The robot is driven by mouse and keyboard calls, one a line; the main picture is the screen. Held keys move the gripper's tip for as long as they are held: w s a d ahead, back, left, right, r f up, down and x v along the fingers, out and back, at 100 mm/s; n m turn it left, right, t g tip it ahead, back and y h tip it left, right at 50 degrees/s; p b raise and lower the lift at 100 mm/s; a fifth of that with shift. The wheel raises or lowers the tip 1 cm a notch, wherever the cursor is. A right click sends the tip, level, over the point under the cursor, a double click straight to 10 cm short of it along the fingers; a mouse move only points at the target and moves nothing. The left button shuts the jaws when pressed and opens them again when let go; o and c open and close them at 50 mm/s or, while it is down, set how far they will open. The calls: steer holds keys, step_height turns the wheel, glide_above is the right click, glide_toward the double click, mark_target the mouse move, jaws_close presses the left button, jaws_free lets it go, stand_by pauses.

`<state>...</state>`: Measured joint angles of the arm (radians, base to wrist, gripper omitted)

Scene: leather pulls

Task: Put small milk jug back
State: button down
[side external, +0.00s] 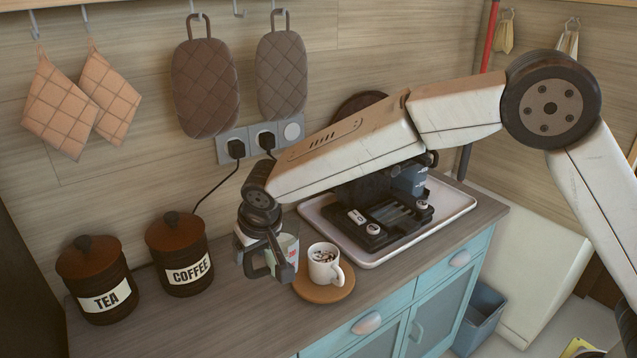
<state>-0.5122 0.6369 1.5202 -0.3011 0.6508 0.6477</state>
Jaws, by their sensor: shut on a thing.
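My gripper (268,268) is at the end of my arm, low over the left-middle of the counter. It is shut on the small milk jug (289,246), a pale vessel with a small red mark, largely hidden behind the fingers. The jug is just left of a white cup (324,268) with a brown-and-white drink in it. The cup stands on a round wooden coaster (308,293). I cannot tell whether the jug touches the counter or hangs just above it.
A dark coffee machine (385,225) stands on a pale tray (452,212) behind the cup, partly hidden by my arm. COFFEE (181,262) and TEA (98,285) canisters stand at left. The front-left counter (215,325) is clear. Mitts and quilted pads hang on the wall.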

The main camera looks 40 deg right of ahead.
steer(key=s+d+r+n+g+y, duration=0.1)
steer(key=s+r+n+y, duration=0.1)
steer(key=s+n, duration=0.6)
steer(key=shift+s+d+r+y, duration=0.4)
steer(key=shift+s+r, duration=0.05)
steer(key=shift+s, duration=2.05)
steer(key=w+a+f, duration=0.6)
steer(key=w+f, duration=0.3)
steer(key=w, duration=0.3)
steer(key=shift+f, duration=0.15)
steer(key=shift+w, duration=0.15)
steer(key=shift+w+f, duration=0.2)
steer(key=shift+f, duration=1.65)
